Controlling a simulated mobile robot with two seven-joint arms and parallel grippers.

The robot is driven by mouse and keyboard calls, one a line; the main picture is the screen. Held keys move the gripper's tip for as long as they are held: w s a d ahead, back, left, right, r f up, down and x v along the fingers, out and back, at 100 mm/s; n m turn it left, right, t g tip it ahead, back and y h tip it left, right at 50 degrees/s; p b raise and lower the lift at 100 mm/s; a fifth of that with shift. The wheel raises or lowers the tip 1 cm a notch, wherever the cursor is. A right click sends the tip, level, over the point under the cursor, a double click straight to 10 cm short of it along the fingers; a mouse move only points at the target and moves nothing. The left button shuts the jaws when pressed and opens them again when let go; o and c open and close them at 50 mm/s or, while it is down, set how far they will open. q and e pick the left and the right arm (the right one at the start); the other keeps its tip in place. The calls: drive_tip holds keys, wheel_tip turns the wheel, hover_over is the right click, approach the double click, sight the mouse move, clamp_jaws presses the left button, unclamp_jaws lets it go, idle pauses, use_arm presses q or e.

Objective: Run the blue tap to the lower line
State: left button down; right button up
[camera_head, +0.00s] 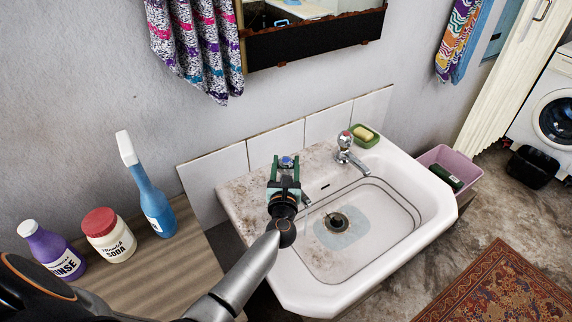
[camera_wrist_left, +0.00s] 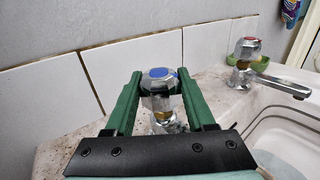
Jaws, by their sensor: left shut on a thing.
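The blue-topped tap (camera_head: 287,161) stands at the left back of the white sink (camera_head: 425,185). My left gripper (camera_head: 286,172) is shut on its knob, with the green fingers on both sides. The left wrist view shows the blue cap (camera_wrist_left: 160,73) between the fingers. The arm hides much of the tap in the head view; its spout tip shows just right of the gripper, with a faint pale streak below. Two dark lines run around the basin wall. A shallow pale-blue patch of water (camera_head: 340,240) lies around the drain (camera_head: 337,222), below both lines. My right gripper is not in view.
A red-topped tap (camera_head: 345,140) and a green soap dish (camera_head: 366,140) are at the sink's right back. A spray bottle (camera_head: 152,200), soda jar (camera_head: 110,236) and purple bottle (camera_head: 52,252) stand on the wooden counter (camera_head: 165,275) at left. A pink bin (camera_head: 447,158) is at right.

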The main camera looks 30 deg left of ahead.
use_arm(q)
drive_tip(key=shift+c, duration=1.2)
unclamp_jaws()
drive_tip(key=shift+r, duration=0.1)
